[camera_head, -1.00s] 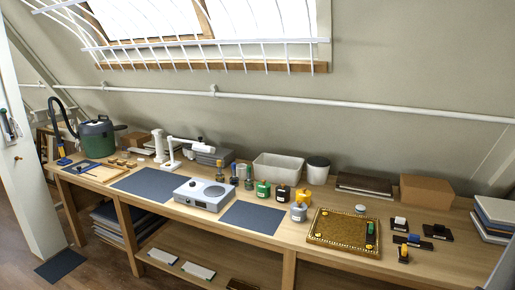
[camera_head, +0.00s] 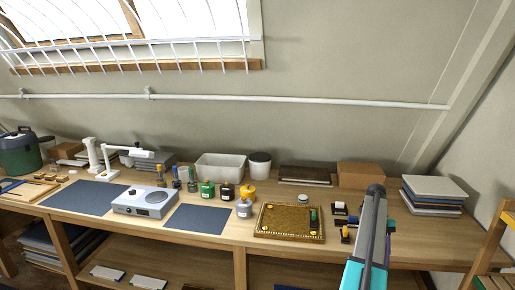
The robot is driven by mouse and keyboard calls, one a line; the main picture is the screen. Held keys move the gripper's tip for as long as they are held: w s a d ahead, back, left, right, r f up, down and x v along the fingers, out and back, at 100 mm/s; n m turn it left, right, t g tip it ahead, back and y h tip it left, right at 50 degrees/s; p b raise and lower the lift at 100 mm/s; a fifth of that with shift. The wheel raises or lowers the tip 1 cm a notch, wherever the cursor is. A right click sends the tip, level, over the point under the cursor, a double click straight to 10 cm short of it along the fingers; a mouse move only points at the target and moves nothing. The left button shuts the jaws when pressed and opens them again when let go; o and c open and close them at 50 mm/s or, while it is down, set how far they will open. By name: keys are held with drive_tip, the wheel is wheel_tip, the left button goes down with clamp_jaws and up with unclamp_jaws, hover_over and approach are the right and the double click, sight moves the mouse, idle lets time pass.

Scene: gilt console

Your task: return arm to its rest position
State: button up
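A part of my own arm (camera_head: 371,240) rises from the bottom edge at the right of the head view, in front of the bench. It is a long grey link with a dark rounded end at the top and teal and purple parts beside it. No gripper fingers can be made out. The arm hides part of the bench and small dark items right of the gilt tray (camera_head: 262,233). I see nothing held.
The wooden bench (camera_head: 450,245) runs across the view. It bears a grey device (camera_head: 143,202), several bottles, a white bin (camera_head: 220,167), a cardboard box (camera_head: 361,175) and a stack of panels (camera_head: 433,195). A wooden frame (camera_head: 488,240) stands at the right edge.

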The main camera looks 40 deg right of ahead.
drive_tip(key=w+a+f+n+g+b, duration=0.1)
drive_tip(key=w+a+f+n, duration=0.1)
drive_tip(key=w+a+f, duration=0.6)
drive_tip(key=w+a+f+n+g, duration=0.1)
drive_tip(key=w+a+f+n, duration=0.35)
drive_tip(key=a, duration=0.75)
drive_tip(key=w+a+f+n+g+b, duration=0.1)
drive_tip(key=w+a+f, duration=0.3)
drive_tip(key=a+f, duration=0.5)
drive_tip(key=s+a+f+n+h, duration=0.1)
drive_tip(key=a+f+n, duration=0.25)
drive_tip(key=a, duration=0.55)
drive_tip(key=s+a+f+n+h, duration=0.1)
drive_tip(key=a+f+n, duration=0.3)
drive_tip(key=a, duration=0.5)
drive_tip(key=s+a+f+n, duration=0.4)
drive_tip(key=a+n, duration=0.3)
drive_tip(key=n, duration=0.2)
drive_tip(key=s+a+f+n+t+h+b, duration=0.1)
drive_tip(key=s+a+f+n, duration=0.3)
drive_tip(key=s+a+n, duration=0.3)
drive_tip(key=s+a+f+n, duration=0.4)
drive_tip(key=s+a+n, duration=0.2)
drive_tip(key=n, duration=0.5)
drive_tip(key=shift+a+t, duration=0.4)
